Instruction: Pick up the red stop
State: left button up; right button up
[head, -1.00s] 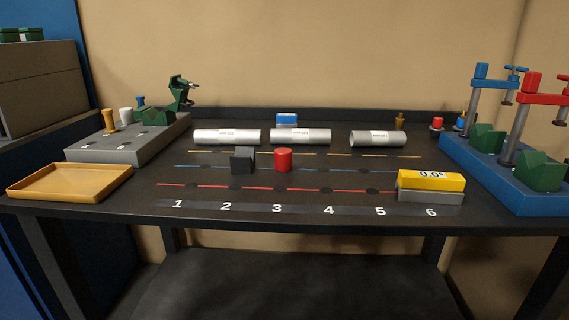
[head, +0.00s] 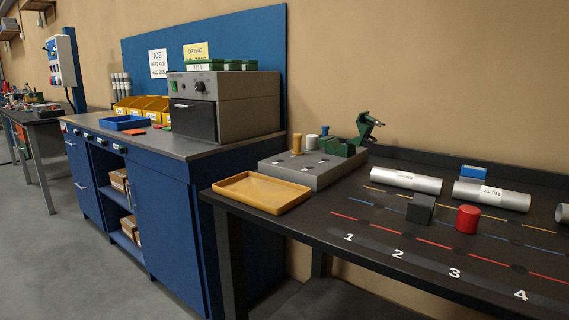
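The red stop, a short upright red cylinder (head: 467,219), stands on the dark workbench at the right of the head view. It is just right of a black block (head: 421,208), with a small gap between them. Neither of my grippers is in view.
Silver tubes (head: 405,181) lie behind the stop, with a blue block (head: 473,172) at the back. A yellow tray (head: 262,192) and a grey fixture block (head: 312,169) occupy the bench's left end. A blue cabinet (head: 165,205) with a grey oven (head: 224,104) stands further left. Floor is clear at lower left.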

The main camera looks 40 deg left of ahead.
aim_at(468, 216)
jog(key=j, duration=0.65)
jog(key=k+j, duration=0.75)
jog(key=k, duration=0.2)
